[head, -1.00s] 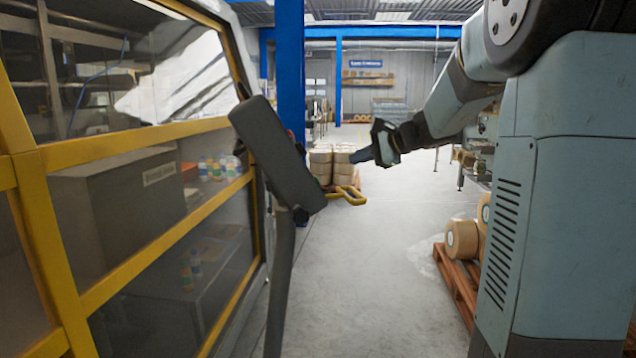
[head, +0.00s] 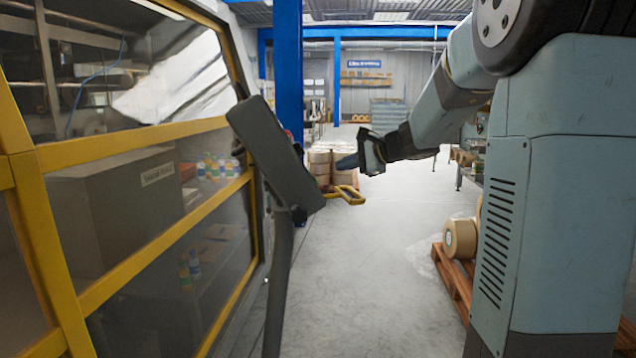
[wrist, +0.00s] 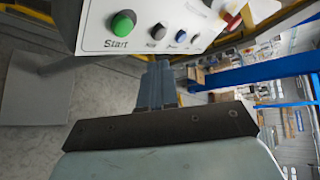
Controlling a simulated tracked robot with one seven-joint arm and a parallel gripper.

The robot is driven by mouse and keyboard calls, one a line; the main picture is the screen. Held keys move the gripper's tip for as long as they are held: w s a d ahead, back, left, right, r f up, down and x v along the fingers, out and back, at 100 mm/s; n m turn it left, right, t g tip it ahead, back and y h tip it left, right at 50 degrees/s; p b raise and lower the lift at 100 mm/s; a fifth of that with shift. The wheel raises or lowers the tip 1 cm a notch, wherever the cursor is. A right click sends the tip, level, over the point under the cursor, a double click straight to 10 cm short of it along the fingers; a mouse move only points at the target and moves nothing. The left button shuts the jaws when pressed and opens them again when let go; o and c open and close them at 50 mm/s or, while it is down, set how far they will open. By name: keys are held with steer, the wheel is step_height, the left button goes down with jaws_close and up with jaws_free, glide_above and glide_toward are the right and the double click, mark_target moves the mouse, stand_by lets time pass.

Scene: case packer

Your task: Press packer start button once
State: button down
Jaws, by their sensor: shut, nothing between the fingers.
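The green Start button (wrist: 123,23) sits on a pale control panel (wrist: 95,43) at the top of the wrist view, with "Start" printed beneath it. The panel's dark back (head: 275,152) faces me in the head view, on a grey post, so its buttons are hidden there. My gripper (wrist: 158,72) is shut and empty in the wrist view. Its fingertips are near the panel's lower edge, below and right of the green button; I cannot tell the exact gap. In the head view my gripper (head: 347,162) points left, right of the panel and apart from it in the picture.
Smaller black (wrist: 158,31) and blue (wrist: 181,36) buttons and a red knob (wrist: 230,18) sit right of the green one. A yellow-framed machine guard (head: 140,135) stands left. A pallet (head: 456,285) with rolls stands right.

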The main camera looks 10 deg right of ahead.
steer(key=shift+s+a+f, duration=0.1)
steer(key=shift+a+f, duration=0.25)
steer(key=shift+a, duration=0.3)
steer(key=shift+a+f, duration=0.4)
steer(key=shift+a, duration=0.25)
steer(key=shift+s+a+f, duration=0.1)
steer(key=shift+a+f, duration=0.25)
steer(key=shift+a, duration=0.3)
steer(key=shift+a, duration=0.15)
stand_by(0.6)
steer(key=shift+a+f, duration=0.15)
steer(key=shift+a, duration=0.1)
steer(key=shift+a+f, duration=0.2)
steer(key=shift+a, duration=0.1)
stand_by(1.0)
steer(key=shift+w+d+r, duration=0.1)
steer(key=shift+d+r, duration=0.3)
steer(key=shift+d, duration=0.3)
steer(key=d, duration=0.1)
steer(key=d+r, duration=0.1)
steer(key=d, duration=0.1)
steer(key=d+r, duration=0.1)
steer(key=shift+w+d+r, duration=0.1)
steer(key=shift+d+r, duration=0.05)
steer(key=shift+r, duration=0.1)
stand_by(0.4)
